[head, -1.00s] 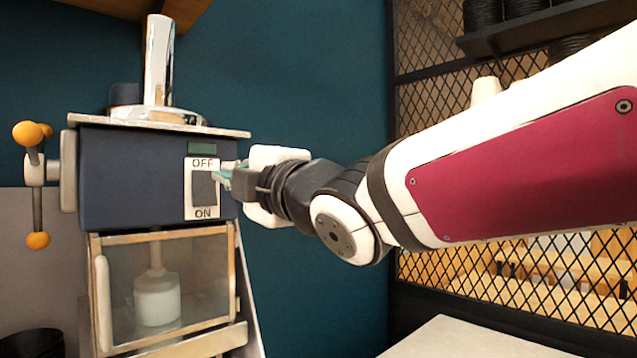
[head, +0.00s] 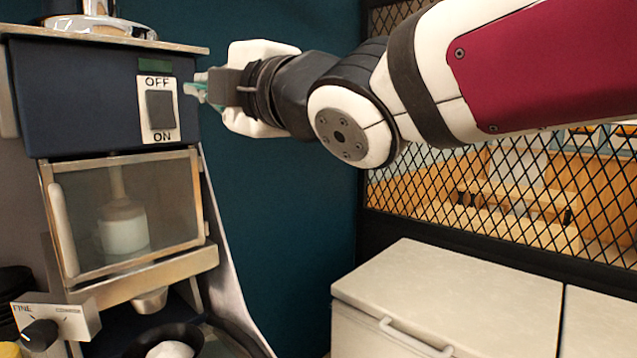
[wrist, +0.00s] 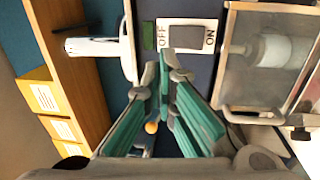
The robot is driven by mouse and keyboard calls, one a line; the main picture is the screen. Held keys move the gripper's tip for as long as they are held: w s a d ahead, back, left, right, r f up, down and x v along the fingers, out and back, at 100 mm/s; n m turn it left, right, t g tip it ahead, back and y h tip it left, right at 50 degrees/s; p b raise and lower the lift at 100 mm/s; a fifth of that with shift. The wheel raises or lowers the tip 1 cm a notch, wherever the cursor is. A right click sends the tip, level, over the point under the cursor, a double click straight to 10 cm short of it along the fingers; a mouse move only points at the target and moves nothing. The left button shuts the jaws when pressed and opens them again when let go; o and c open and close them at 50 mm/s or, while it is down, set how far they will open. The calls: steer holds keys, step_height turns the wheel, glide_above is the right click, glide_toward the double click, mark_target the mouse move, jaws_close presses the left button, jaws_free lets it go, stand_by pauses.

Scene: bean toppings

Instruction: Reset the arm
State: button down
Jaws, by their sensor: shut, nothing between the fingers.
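My gripper (head: 196,88) is shut and empty, in the air just right of the dark blue machine (head: 70,95), level with its OFF/ON switch (head: 160,109). My arm reaches in from the upper right of the head view.
Below the switch the machine has a clear-windowed door (head: 130,205) with a white piece behind it. A dark bowl (head: 160,343) sits under the machine. A white chest with a handle (head: 445,300) stands at the lower right. A black mesh screen (head: 490,200) stands behind it.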

steer(key=w+d+f+m+h, duration=0.1)
steer(key=d+f+m+h, duration=0.5)
steer(key=d, duration=0.5)
steer(key=w+d+f+m+h, duration=0.1)
steer(key=d+f+m+h, duration=0.4)
steer(key=d+f+m, duration=0.4)
steer(key=s+d+f+m+g+h, duration=0.1)
steer(key=s+d+f+m+g, duration=0.3)
steer(key=s+d+f+m, duration=0.2)
steer(key=s+d+f+m+g+h, duration=0.2)
steer(key=s+d+f+m, duration=0.4)
steer(key=s, duration=0.7)
step_height(320, 180, down, 4)
steer(key=shift+d+f+g, duration=0.1)
steer(key=shift+d+g, duration=0.8)
steer(key=shift+d, duration=0.15)
